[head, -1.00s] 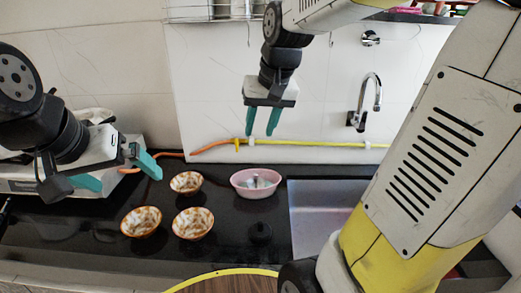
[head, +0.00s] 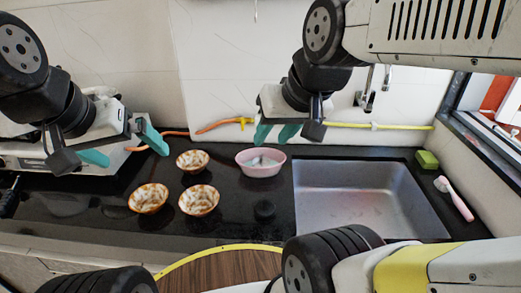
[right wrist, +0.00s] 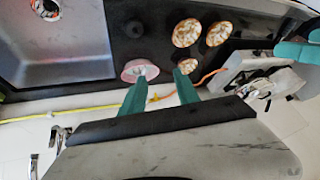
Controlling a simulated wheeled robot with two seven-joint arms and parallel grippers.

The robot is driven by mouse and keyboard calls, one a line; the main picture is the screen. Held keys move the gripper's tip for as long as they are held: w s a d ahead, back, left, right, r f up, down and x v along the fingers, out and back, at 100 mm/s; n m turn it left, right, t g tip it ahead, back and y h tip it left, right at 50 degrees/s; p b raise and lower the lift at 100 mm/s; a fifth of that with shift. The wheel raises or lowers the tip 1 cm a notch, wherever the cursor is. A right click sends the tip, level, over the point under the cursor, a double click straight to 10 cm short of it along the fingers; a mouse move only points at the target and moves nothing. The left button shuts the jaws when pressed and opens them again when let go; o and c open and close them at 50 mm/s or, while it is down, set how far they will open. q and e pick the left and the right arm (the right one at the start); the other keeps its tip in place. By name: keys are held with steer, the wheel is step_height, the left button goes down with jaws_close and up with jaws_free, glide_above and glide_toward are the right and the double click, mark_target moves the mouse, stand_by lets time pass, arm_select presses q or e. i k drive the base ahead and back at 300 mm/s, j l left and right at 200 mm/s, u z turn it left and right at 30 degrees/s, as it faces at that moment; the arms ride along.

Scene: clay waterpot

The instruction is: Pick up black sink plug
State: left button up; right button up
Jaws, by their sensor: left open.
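The black sink plug (head: 264,209) lies on the black countertop (head: 240,225), between the bowls and the sink. It also shows in the right wrist view (right wrist: 133,28), ahead of the fingers. My right gripper (head: 276,134) is open and empty, in the air near the back wall, beyond the plug and apart from it. Its two teal fingers show spread in the right wrist view (right wrist: 160,92). My left gripper (head: 124,147) is open and empty at the left, near the white appliance, well away from the plug.
A pink bowl (head: 247,167) with something metallic in it stands behind the plug. Three orange-rimmed patterned bowls (head: 193,161) (head: 148,199) (head: 199,200) stand left of it. The metal sink (head: 365,200) is to the right, with a green sponge (head: 427,159) and pink brush (head: 455,199) beyond. A yellow hose (head: 350,125) runs along the wall.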

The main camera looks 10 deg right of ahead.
mark_target(264, 209)
steer(key=j+z, duration=0.4)
steer(key=j, duration=0.15)
steer(key=j+z, duration=0.4)
steer(key=j, duration=0.15)
steer(key=k+j+z, duration=0.1)
steer(key=j+z, duration=0.3)
steer(key=j, duration=0.15)
